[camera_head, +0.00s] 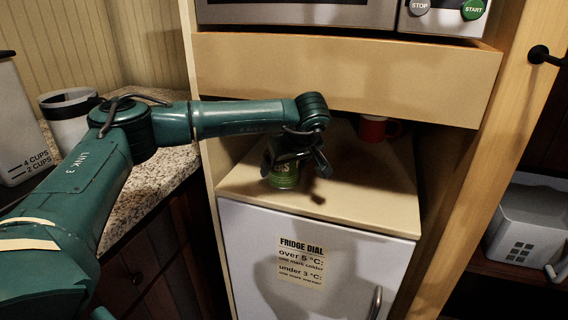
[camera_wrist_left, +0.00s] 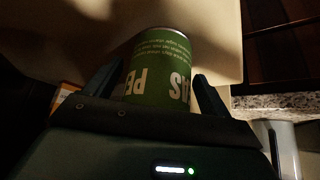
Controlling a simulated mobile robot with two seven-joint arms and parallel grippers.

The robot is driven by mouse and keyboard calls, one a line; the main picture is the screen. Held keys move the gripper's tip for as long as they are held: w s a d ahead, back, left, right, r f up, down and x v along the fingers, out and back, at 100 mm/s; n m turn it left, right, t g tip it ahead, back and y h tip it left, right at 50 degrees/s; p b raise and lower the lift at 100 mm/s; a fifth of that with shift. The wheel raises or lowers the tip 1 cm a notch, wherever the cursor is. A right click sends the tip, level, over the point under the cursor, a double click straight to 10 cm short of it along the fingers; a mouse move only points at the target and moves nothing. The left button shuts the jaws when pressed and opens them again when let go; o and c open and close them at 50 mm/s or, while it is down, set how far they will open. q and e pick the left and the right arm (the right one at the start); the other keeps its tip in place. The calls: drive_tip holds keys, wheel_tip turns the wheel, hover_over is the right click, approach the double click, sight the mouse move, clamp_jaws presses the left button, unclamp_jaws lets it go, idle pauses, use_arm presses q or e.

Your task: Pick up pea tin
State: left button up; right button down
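The pea tin (camera_head: 284,178) is green with pale lettering and stands upright on the shelf above the small fridge. My left gripper (camera_head: 295,168) reaches down over it from above and hides its upper part in the head view. In the left wrist view the tin (camera_wrist_left: 160,75) sits between the two fingers (camera_wrist_left: 158,85), its lettering facing the camera. The fingers are spread on either side of it; in the head view the right-hand finger stands apart from the tin. My right gripper is not in view.
A red mug (camera_head: 373,129) stands farther back on the shelf (camera_head: 370,195). A wooden drawer-like panel (camera_head: 340,75) and a microwave (camera_head: 300,12) are above my arm. A granite counter (camera_head: 165,175) with a grey-white container (camera_head: 68,118) lies left. The shelf's right front is clear.

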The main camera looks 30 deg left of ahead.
use_arm(q)
drive_tip(key=shift+r, duration=0.1)
drive_tip(key=c, duration=1.2)
drive_tip(key=shift+o, duration=0.2)
